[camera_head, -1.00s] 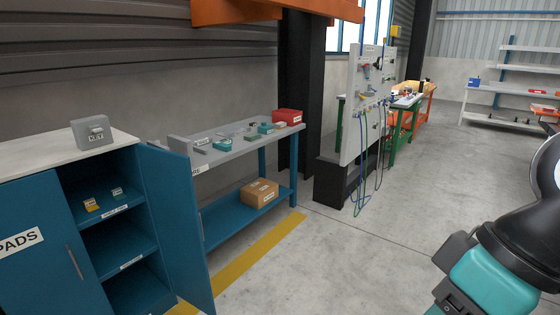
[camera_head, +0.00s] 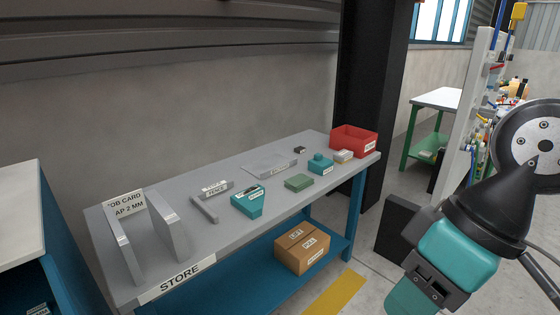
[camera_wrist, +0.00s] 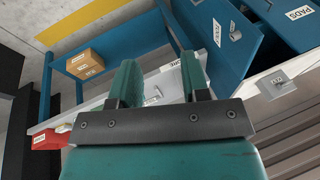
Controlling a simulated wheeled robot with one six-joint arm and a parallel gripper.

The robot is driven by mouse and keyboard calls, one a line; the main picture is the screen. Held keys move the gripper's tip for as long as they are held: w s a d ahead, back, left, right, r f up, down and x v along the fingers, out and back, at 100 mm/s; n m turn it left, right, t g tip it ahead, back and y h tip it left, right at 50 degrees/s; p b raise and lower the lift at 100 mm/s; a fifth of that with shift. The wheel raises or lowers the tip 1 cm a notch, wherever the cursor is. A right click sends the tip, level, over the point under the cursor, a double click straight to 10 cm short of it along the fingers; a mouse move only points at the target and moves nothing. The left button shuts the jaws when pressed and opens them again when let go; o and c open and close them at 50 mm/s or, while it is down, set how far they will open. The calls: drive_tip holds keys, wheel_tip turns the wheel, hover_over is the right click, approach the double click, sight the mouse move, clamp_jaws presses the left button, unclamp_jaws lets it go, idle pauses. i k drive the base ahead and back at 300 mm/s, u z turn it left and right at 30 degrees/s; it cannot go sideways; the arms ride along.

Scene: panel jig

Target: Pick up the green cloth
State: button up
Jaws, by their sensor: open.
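A small folded green pad that looks like the green cloth (camera_head: 299,182) lies flat on the grey top of the store bench (camera_head: 235,232), near its front edge, in the head view. It sits between a teal labelled item (camera_head: 248,201) and a teal block-like item (camera_head: 320,165). I cannot make the cloth out in the wrist view. My gripper (camera_wrist: 161,82) is open and empty in the wrist view, its two teal fingers apart. It is away from the cloth, and its fingertips do not show in the head view.
A red bin (camera_head: 354,141) stands at the bench's far right end. A grey upright holder (camera_head: 168,225) stands at the near left. A cardboard box (camera_head: 301,247) is on the lower shelf. A blue cabinet (camera_wrist: 219,38) with an open door shows in the wrist view.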

sight(296, 184)
drive_tip(key=u, duration=0.1)
drive_tip(key=i, duration=1.8)
drive_tip(key=u, duration=0.1)
